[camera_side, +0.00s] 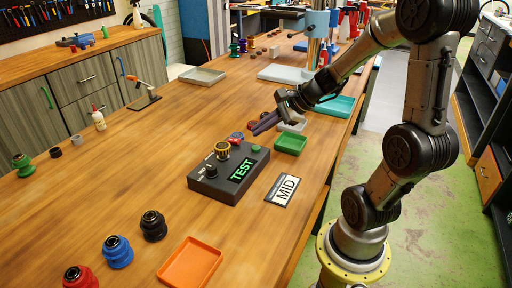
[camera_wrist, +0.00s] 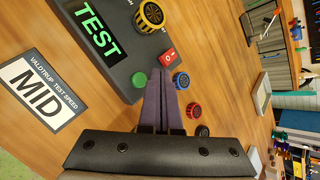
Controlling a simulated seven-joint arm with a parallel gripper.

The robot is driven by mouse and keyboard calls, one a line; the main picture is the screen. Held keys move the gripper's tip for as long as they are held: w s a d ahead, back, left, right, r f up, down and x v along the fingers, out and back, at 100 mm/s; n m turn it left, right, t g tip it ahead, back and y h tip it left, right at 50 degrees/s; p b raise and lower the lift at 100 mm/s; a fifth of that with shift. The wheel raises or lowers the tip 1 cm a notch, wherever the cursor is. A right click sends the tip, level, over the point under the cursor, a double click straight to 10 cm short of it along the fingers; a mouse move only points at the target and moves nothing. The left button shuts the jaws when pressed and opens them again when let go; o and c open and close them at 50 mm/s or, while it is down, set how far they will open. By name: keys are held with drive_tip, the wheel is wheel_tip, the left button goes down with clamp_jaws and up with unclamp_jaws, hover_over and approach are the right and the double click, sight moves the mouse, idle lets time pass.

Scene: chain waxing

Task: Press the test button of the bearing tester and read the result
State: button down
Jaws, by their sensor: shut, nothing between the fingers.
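The bearing tester (camera_side: 203,186) is a dark box on the wooden bench. Its screen (camera_side: 241,169) reads TEST in green, also in the wrist view (camera_wrist: 97,29). A gold-and-black bearing (camera_side: 222,150) sits upright on top. A round green button (camera_side: 256,148) shows near the tester's far corner and in the wrist view (camera_wrist: 138,79). A red switch (camera_wrist: 167,57) is nearby. My gripper (camera_side: 257,130) has its purple fingers together and empty, above the bench beyond the tester. In the wrist view its fingertips (camera_wrist: 160,72) appear just right of the green button; contact is not visible.
A card (camera_side: 284,190) reading MID lies beside the tester. A green tray (camera_side: 291,143) is close behind, right of the tester. Blue (camera_wrist: 181,80) and red (camera_wrist: 193,110) bearings lie near my fingers. An orange tray (camera_side: 190,263) and several coloured bearings stand in front.

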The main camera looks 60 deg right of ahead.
wheel_tip(320, 180, up, 3)
drive_tip(key=shift+f, duration=0.1)
idle(0.7)
drive_tip(key=s+a+r+n+g+y, duration=0.1)
drive_tip(key=s+a+r+n, duration=0.15)
drive_tip(key=a+n, duration=0.5)
drive_tip(key=s+a+r+n+g+y, duration=0.15)
drive_tip(key=s+a+n, duration=0.3)
drive_tip(key=a, duration=0.55)
drive_tip(key=s+d+f+n+h, duration=0.1)
drive_tip(key=s+d+n+h, duration=0.3)
drive_tip(key=s+n, duration=0.3)
drive_tip(key=n+g, duration=0.1)
drive_tip(key=n, duration=0.4)
drive_tip(key=shift+s+d+f+n, duration=0.15)
drive_tip(key=shift+d+f+n, duration=0.1)
drive_tip(key=shift+f+n, duration=0.1)
